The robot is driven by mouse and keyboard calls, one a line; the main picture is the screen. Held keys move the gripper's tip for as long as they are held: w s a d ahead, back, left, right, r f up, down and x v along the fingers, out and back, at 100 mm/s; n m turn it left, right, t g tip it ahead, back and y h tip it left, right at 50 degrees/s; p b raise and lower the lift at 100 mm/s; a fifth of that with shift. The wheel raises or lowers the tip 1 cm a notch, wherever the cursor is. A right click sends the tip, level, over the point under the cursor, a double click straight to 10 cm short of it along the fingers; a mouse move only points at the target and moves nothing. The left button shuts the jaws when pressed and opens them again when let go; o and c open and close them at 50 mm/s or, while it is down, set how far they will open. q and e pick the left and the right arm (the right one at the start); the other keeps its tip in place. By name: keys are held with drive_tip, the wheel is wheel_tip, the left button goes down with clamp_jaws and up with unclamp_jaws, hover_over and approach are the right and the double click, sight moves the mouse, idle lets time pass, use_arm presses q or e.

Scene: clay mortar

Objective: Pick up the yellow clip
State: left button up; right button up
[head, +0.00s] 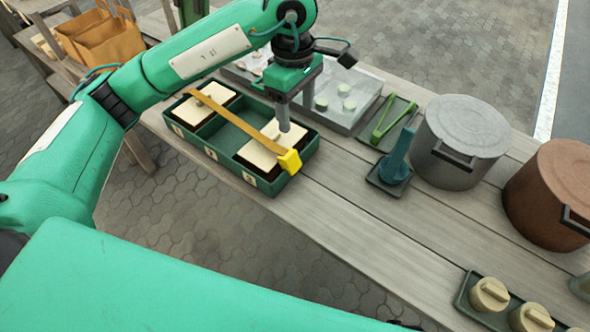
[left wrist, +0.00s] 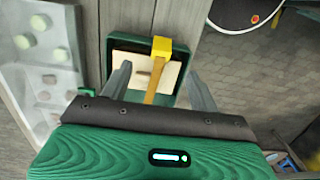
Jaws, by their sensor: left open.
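The yellow clip (head: 289,161) is a small bright yellow block at the near right end of an ochre strap (head: 235,115). The strap runs across a green divided tray (head: 270,187) on the bench. The clip sits at the tray's front right edge, by a cream block (head: 262,153) in the right compartment. My left gripper (head: 283,118) points down over that compartment, behind the clip in the head view. In the left wrist view the open fingers (left wrist: 158,72) stand either side of the strap, with the clip (left wrist: 161,47) beyond them. My right gripper is not in view.
Another cream block (head: 206,100) lies in the left compartment; the middle one looks empty. A clear tray (head: 350,118), green tongs (head: 393,122), a blue-green pestle-like tool (head: 397,160), a grey pot (head: 460,140) and a brown pot (head: 555,195) stand rightward.

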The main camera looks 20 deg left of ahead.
use_arm(q)
hover_over(290, 155)
drive_tip(key=shift+y, duration=0.3)
drive_tip(key=f, duration=0.7)
drive_tip(key=shift+w+d+f, duration=0.1)
drive_tip(key=shift+w+d, duration=0.2)
drive_tip(key=shift+s+a+f, duration=0.1)
drive_tip(key=shift+f, duration=1.15)
drive_tip(key=f, duration=0.3)
drive_tip(key=shift+s+a+f+p, duration=0.1)
drive_tip(key=shift+s+a+p, duration=0.1)
drive_tip(key=shift+p, duration=0.15)
drive_tip(key=shift+f, duration=0.45)
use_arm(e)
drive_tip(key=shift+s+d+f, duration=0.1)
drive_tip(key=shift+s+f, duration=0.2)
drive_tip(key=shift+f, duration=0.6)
use_arm(q)
drive_tip(key=c, duration=1)
drive_tip(key=shift+c, duration=0.2)
